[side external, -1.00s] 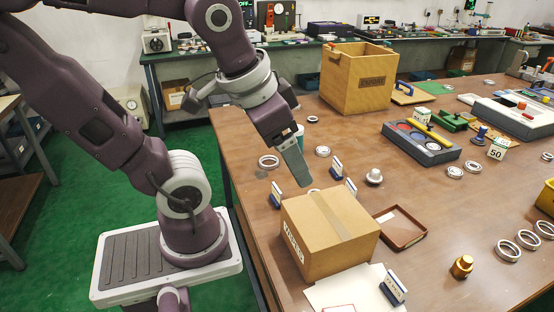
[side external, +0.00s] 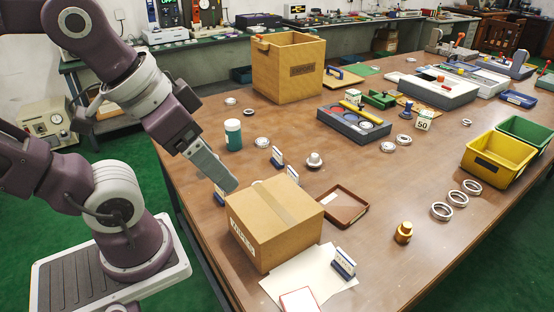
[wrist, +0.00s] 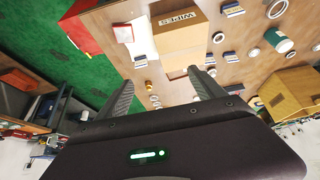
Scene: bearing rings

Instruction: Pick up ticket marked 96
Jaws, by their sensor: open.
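Several small tickets, white cards on blue bases, stand on the table. In the side view, two stand behind the cardboard box (side external: 275,218), a back ticket (side external: 277,157) and a nearer ticket (side external: 292,173). A front ticket (side external: 343,263) stands on a white sheet. Another ticket seems partly hidden behind my gripper (side external: 228,186). I cannot read any ticket number, so I cannot tell which is 96. My gripper is open and empty, above the table by the box's back left corner. Its fingers (wrist: 160,76) are spread in the wrist view, with the WIPES box (wrist: 180,35) beyond.
A red-brown tray (side external: 344,207), a brass weight (side external: 403,233) and several metal rings (side external: 441,211) lie to the right.

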